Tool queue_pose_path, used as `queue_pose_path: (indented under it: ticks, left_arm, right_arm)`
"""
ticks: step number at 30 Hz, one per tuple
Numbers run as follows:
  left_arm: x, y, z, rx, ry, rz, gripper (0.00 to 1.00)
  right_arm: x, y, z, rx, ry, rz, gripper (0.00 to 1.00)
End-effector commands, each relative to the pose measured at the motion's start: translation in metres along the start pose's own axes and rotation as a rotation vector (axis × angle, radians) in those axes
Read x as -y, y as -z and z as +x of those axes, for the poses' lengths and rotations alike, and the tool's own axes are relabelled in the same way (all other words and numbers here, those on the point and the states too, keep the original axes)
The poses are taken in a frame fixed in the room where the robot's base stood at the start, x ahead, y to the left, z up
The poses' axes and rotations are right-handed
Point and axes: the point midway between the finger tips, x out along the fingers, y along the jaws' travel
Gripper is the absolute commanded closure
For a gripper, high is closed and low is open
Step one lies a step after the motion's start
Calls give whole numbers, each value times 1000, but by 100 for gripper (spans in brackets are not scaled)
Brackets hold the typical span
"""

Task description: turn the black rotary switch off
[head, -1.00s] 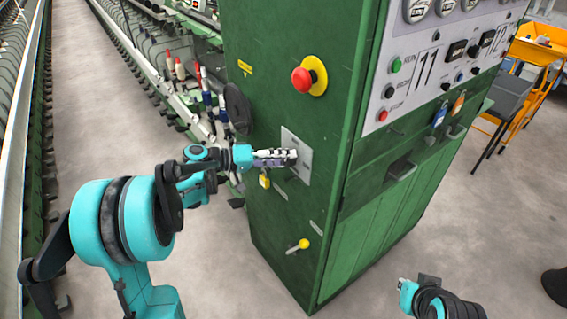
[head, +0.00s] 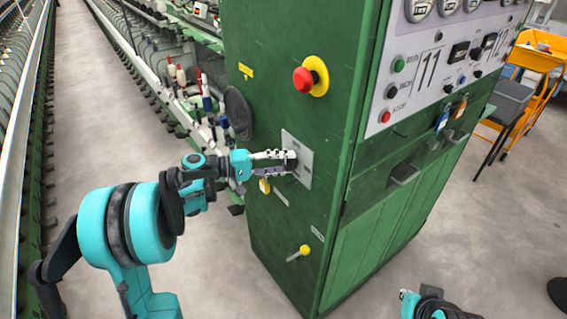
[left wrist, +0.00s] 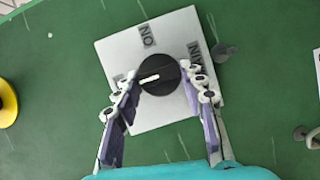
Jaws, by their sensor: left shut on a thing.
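The black rotary switch (left wrist: 158,75) sits on a light grey square plate (left wrist: 120,50) on the green cabinet side. A white mark on its face lies near level, angled slightly down to the left. The plate has an "ON" label above the switch and a "MAIN" label at its right. A label at the left is mostly hidden by a finger. My left gripper (left wrist: 162,80) is shut on the switch, one finger on each side.
A red emergency button (head: 303,79) on a yellow disc is above the plate. A yellow-knobbed lever (head: 304,250) is below, and a yellow padlock (head: 264,186) hangs near my left gripper. Indicator buttons and gauges cover the panel at right.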

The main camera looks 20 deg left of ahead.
Motion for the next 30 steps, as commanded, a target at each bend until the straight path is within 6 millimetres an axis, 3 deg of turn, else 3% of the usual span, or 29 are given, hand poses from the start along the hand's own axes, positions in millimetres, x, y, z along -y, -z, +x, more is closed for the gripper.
queue_pose_path:
  ticks: [4,5,6,7,19,30]
  left_arm:
    - [0,0,0,-1,1,-1,89]
    - [0,0,0,-1,1,-1,52]
    - [0,0,0,-1,1,-1,41]
    - [0,0,0,-1,1,-1,39]
    - [0,1,-9,-3,1,0,39]
    - [0,1,-84,-4,1,-1,39]
  right_arm:
    - [0,0,0,0,0,0,100]
    - [0,0,0,0,0,0,100]
    - [0,0,0,0,0,0,100]
    - [0,0,0,0,0,0,100]
    - [0,0,0,0,0,0,100]
    - [0,0,0,0,0,0,100]
